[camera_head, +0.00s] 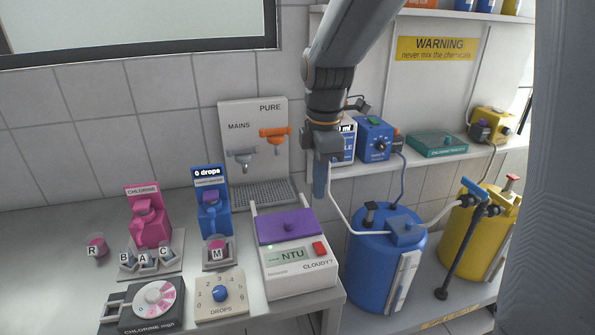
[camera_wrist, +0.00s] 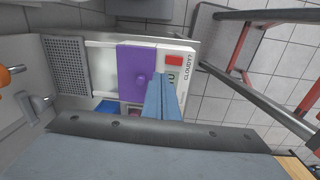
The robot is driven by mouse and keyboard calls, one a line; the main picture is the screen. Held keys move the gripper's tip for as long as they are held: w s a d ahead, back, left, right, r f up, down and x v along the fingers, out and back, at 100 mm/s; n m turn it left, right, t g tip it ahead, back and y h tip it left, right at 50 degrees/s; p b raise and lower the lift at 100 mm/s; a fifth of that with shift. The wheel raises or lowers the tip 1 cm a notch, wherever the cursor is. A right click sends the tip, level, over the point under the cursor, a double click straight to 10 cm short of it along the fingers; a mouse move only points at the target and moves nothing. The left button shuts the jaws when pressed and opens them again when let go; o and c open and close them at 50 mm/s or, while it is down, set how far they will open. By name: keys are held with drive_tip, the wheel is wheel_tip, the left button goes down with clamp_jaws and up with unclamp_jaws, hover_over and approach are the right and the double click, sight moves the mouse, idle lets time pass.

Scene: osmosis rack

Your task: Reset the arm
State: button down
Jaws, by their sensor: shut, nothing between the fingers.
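My gripper (camera_head: 320,182) hangs from my arm at the upper middle of the head view, pointing down. Its blue fingers are pressed together with nothing between them. In the head view it is above and to the right of the white turbidity meter (camera_head: 299,272) with its purple lid (camera_head: 273,228). In the wrist view the shut fingers (camera_wrist: 167,85) show in front of the meter, beside the purple lid (camera_wrist: 133,72). I cannot tell the exact gap between the fingers and the meter.
On the counter stand a pink chlorine dispenser (camera_head: 150,224), a blue drops dispenser (camera_head: 213,217), a drops dial (camera_head: 220,296) and a chlorine dial (camera_head: 147,305). Pure and mains taps (camera_head: 274,138) are behind. A blue tank (camera_head: 375,270) and yellow tank (camera_head: 462,240) stand right.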

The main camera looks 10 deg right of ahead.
drive_tip(key=s+d+f+m+b, duration=0.4)
drive_tip(key=s+f+m, duration=0.7)
drive_tip(key=m, duration=0.7)
drive_tip(key=shift+f+t, duration=0.4)
drive_tip(key=shift+f, duration=0.45)
